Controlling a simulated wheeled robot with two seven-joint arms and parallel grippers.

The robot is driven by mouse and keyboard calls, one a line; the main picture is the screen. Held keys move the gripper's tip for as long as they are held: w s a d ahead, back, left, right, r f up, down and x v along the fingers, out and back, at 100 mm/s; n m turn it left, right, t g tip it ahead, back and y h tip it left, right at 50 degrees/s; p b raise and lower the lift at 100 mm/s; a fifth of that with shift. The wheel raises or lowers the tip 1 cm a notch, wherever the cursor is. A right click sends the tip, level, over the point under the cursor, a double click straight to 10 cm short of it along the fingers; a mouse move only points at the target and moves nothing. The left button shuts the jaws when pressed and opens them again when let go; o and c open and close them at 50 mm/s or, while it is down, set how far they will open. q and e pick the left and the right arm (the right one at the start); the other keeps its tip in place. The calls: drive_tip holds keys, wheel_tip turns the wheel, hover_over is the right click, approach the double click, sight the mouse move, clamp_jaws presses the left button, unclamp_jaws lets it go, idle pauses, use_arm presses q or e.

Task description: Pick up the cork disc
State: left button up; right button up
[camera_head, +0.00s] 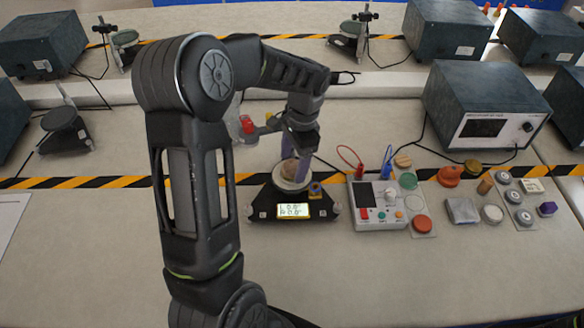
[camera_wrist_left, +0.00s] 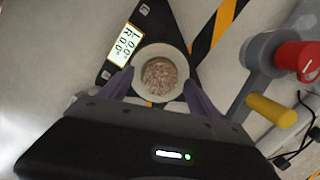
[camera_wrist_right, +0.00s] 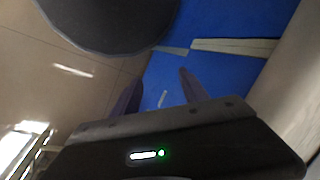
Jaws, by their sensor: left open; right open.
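The cork disc (camera_wrist_left: 159,76), brown and speckled, lies in a pale round dish (camera_wrist_left: 148,53) on a black device with a lit display. In the head view the cork disc (camera_head: 289,169) shows small and partly covered by my left gripper (camera_head: 296,163). My left gripper points down over the dish. In the left wrist view its purple fingers (camera_wrist_left: 156,86) are apart, one on each side of the disc, and I cannot tell whether they touch it. My right gripper (camera_wrist_right: 160,82) is open and empty in its own wrist view, away from the disc.
A grey stand with a red cap (camera_wrist_left: 297,58) and yellow knob (camera_wrist_left: 271,110) is close beside the left gripper. A control box (camera_head: 378,206) and several small discs and knobs lie to the right. A meter box (camera_head: 484,105) stands behind. The front bench is clear.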

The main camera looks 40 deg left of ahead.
use_arm(q)
drive_tip(key=shift+c, duration=0.4)
drive_tip(key=c, duration=1.3)
